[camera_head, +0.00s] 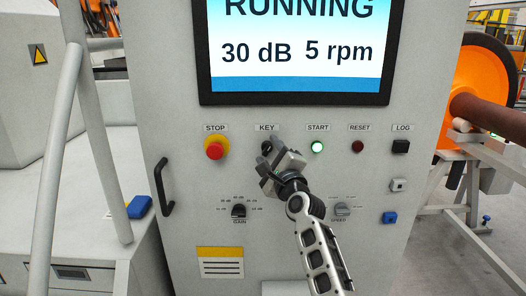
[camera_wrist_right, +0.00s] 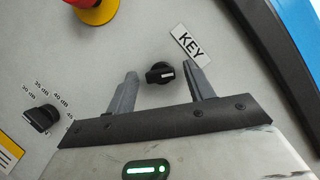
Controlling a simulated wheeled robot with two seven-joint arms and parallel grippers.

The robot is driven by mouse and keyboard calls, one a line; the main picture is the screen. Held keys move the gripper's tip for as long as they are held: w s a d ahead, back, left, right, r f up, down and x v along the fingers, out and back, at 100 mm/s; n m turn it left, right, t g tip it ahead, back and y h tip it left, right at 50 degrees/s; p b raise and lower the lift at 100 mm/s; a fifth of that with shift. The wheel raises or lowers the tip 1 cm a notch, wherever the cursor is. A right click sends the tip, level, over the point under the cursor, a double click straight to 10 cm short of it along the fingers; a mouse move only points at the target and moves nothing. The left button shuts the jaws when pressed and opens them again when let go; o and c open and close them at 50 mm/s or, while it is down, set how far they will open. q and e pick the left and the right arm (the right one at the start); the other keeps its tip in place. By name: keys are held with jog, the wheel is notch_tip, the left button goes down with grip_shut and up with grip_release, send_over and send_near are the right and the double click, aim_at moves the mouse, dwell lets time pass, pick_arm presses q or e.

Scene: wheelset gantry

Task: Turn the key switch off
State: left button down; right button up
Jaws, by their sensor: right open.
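The key switch is a small black knob (camera_wrist_right: 160,73) with a white mark, on the grey panel below the KEY label (camera_wrist_right: 191,46). My right gripper (camera_wrist_right: 160,80) is open, with one finger on each side of the knob and a gap to it on both sides. In the head view the right gripper (camera_head: 268,160) covers part of the key switch (camera_head: 266,147). The screen (camera_head: 297,50) above reads RUNNING, 30 dB and 5 rpm. My left gripper does not show.
A red STOP button (camera_head: 215,150) is left of the key, and a lit green START button (camera_head: 317,147) is right of it. A RESET button (camera_head: 358,147), a GAIN knob (camera_head: 239,211) and a SPEED knob (camera_head: 342,209) are close by. A black handle (camera_head: 164,187) projects at left.

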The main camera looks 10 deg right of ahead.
jog(key=c, duration=1)
jog(key=shift+r+n, duration=0.1)
jog(key=shift+n, duration=0.2)
jog(key=n+g, duration=0.1)
jog(key=n, duration=0.1)
jog(key=n+g, duration=0.1)
jog(key=n, duration=0.2)
jog(key=shift+d+r+y, duration=0.1)
jog(key=shift+r+y, duration=0.05)
jog(key=shift+y, duration=0.15)
jog(key=n+g, duration=0.1)
jog(key=n, duration=0.1)
jog(key=n+g, duration=0.1)
jog(key=n, duration=0.2)
jog(key=shift+r+h, duration=0.15)
jog(key=shift+h, duration=0.25)
jog(key=shift+n, duration=0.4)
jog(key=o, duration=1)
